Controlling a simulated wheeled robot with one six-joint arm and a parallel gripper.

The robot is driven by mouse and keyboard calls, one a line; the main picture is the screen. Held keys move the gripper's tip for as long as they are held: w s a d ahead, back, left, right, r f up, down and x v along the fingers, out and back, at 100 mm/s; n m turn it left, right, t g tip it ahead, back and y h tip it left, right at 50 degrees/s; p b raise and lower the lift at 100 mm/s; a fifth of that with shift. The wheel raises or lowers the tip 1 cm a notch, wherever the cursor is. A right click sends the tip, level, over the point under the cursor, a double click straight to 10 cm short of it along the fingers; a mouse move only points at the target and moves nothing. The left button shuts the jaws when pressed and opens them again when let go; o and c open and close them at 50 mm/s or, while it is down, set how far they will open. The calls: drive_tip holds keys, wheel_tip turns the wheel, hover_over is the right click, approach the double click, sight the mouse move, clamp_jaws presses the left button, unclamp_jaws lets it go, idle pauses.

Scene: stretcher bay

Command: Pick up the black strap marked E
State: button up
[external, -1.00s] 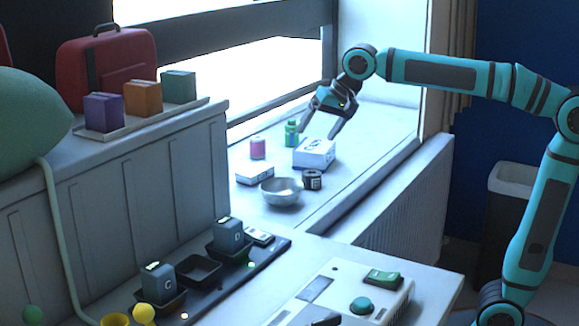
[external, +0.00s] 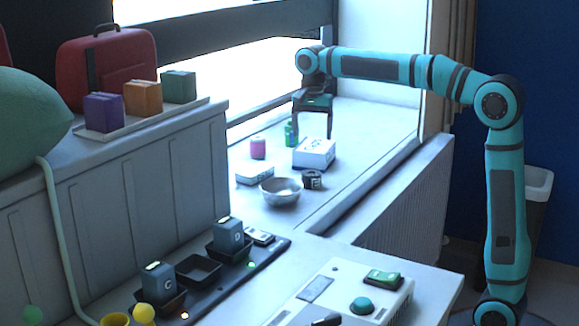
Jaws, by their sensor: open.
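The black strap (external: 312,179) is a small dark roll with a pale mark on its front, too small here to read surely as E. It sits on the window sill (external: 350,190), just right of a metal bowl (external: 281,191) and in front of a white box (external: 315,153). My gripper (external: 311,137) is open and empty, pointing straight down. In the picture it is above the strap, near the white box and a green bottle (external: 290,133) partly hidden by a finger. I cannot tell its exact height over the sill.
A pink spool-like item (external: 258,148) and a flat white box (external: 255,174) stand left on the sill. A docking rail (external: 225,283) with dark blocks marked C and D and a control panel (external: 345,292) are in front. The right part of the sill is clear.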

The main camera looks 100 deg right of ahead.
hover_over(309, 171)
drive_tip(key=f, duration=0.9)
drive_tip(key=shift+w+a, duration=0.1)
drive_tip(key=shift+a, duration=0.1)
drive_tip(key=shift+d+f, duration=0.15)
drive_tip(key=shift+f, duration=2.45)
drive_tip(key=shift+c, duration=0.4)
drive_tip(key=c, duration=1)
